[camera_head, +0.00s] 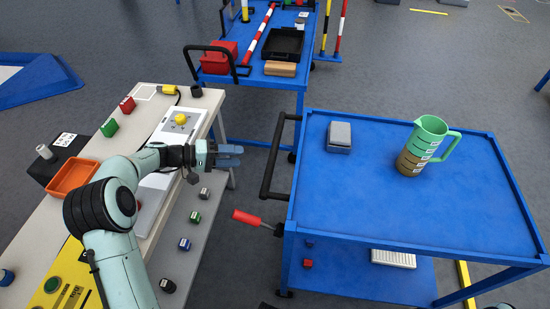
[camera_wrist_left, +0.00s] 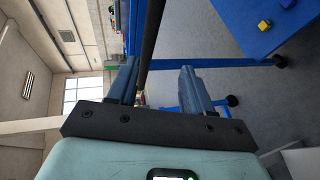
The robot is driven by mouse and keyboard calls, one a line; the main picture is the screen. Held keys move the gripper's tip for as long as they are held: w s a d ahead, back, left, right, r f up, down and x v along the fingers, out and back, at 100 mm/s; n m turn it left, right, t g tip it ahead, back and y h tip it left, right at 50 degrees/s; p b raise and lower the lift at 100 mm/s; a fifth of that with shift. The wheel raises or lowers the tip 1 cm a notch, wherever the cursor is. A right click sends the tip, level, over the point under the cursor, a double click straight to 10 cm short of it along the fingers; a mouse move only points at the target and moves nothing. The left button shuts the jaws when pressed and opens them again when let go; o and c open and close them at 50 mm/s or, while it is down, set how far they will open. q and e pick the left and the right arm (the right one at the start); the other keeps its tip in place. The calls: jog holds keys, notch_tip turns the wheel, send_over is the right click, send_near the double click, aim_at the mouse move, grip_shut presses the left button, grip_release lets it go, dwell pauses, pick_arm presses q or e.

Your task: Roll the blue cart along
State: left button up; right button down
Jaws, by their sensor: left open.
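The blue cart (camera_head: 330,210) stands to the right in the head view. Its black handle (camera_head: 268,170) sticks out at its left end. On its top are a green measuring jug (camera_head: 428,140) with brown contents and a small grey box (camera_head: 339,135). My left gripper (camera_head: 238,155) is open and empty, left of the handle with a gap between them. In the left wrist view a black bar (camera_wrist_left: 151,45), apparently the handle, shows between and beyond the open fingers (camera_wrist_left: 158,88). My right gripper is not in view.
A pale workbench (camera_head: 140,110) with an orange bin (camera_head: 73,176) stands at the left. A second blue cart (camera_head: 262,82) stands at the back. A red-handled lever (camera_head: 246,216) juts from the near cart's left side. Grey floor (camera_head: 420,60) is open behind the near cart.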

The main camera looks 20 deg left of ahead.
aim_at(274, 152)
pick_arm(q)
jog(key=x, duration=0.4)
jog(key=r+b+x, duration=0.1)
jog(key=x, duration=0.7)
jog(key=shift+w+d+r, duration=0.3)
jog(key=shift+w+d, duration=0.1)
jog(key=shift+w, duration=0.05)
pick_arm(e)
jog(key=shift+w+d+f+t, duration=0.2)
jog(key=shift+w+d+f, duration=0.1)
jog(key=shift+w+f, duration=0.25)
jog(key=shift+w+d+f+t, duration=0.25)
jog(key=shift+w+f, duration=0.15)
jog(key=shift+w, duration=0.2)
pick_arm(q)
grip_shut()
